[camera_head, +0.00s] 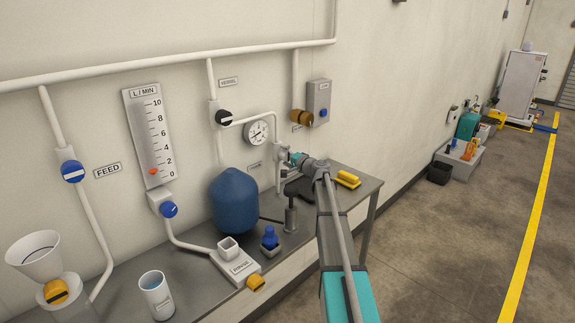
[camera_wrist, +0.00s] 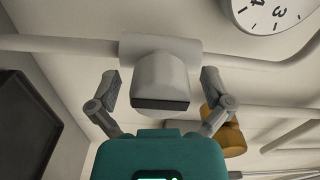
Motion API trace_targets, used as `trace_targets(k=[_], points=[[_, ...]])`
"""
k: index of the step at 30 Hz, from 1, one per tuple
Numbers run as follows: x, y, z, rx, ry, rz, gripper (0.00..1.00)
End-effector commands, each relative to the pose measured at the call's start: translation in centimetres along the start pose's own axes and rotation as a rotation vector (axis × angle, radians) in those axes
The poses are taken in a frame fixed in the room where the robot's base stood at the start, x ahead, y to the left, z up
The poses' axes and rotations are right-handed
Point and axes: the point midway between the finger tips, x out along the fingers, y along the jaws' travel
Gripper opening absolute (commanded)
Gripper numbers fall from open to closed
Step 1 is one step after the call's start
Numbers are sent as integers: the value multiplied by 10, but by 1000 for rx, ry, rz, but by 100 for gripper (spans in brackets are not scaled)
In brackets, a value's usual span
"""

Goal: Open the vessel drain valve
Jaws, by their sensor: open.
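In the wrist view a pale grey valve body with a rounded knob (camera_wrist: 160,80) and a dark lower edge sits on a white pipe. Whether this is the vessel drain valve cannot be read. My gripper (camera_wrist: 161,88) is open, with one finger on each side of the knob and a visible gap at both sides. In the head view my gripper (camera_head: 286,160) is by the wall pipe, right of the blue vessel (camera_head: 234,203) and below the round gauge (camera_head: 258,132). My arm and gripper hide most of the valve there.
An orange part (camera_wrist: 226,130) is close to the right finger in the wrist view. The bench (camera_head: 190,287) carries a white cup (camera_head: 156,293), a dark stand (camera_head: 290,215), a blue-topped bottle (camera_head: 270,238) and yellow items (camera_head: 348,179).

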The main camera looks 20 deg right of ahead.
Motion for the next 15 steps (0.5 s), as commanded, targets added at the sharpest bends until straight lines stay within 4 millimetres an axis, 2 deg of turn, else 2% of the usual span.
trace_targets(k=[7,15], points=[[0,0,0,41,1,0,100],[0,0,0,177,1,0,100]])
